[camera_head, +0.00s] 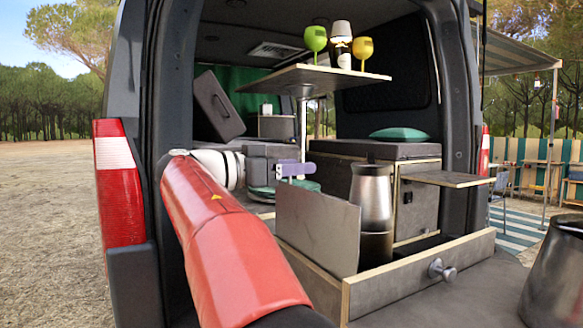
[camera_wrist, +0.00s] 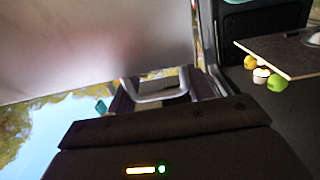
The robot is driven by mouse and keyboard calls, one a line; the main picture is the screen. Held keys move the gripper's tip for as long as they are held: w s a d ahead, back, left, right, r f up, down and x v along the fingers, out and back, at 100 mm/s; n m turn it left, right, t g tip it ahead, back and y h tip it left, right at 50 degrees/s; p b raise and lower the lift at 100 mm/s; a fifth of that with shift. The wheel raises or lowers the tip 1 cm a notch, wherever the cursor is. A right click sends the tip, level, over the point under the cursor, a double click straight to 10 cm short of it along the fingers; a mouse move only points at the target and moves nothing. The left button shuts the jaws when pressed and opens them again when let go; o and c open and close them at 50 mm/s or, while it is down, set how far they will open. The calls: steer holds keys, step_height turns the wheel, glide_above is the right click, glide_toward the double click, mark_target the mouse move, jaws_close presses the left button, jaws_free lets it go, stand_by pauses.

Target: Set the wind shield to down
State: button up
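The wind shield appears to be the flat grey metal panel (camera_head: 318,228), standing upright and slightly tilted at the left side of the open drawer (camera_head: 385,282). In the wrist view a large pale panel (camera_wrist: 95,45), likely the same shield, fills the upper left. My gripper (camera_head: 295,170), with purple fingers, is just behind and above the shield's upper left edge. In the wrist view my gripper (camera_wrist: 163,90) shows its fingers apart, with a grey U-shaped part between them. I see nothing held. Whether the fingers touch the shield cannot be told.
A metal pot (camera_head: 371,200) stands in the drawer right of the shield. A larger metal vessel (camera_head: 556,275) is at the right front. A tabletop (camera_head: 300,77) with green and yellow cups overhangs behind. A small side shelf (camera_head: 445,179) juts out right. My red arm crosses the left foreground.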

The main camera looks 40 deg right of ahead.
mark_target(282, 231)
steer(key=c, duration=0.3)
step_height(282, 231, down, 13)
steer(key=b, duration=1.3)
steer(key=shift+w+r, duration=0.1)
steer(key=shift+r, duration=0.05)
steer(key=o, duration=1.1)
steer(key=shift+w, duration=0.1)
steer(key=v, duration=0.7)
steer(key=shift+a, duration=0.4)
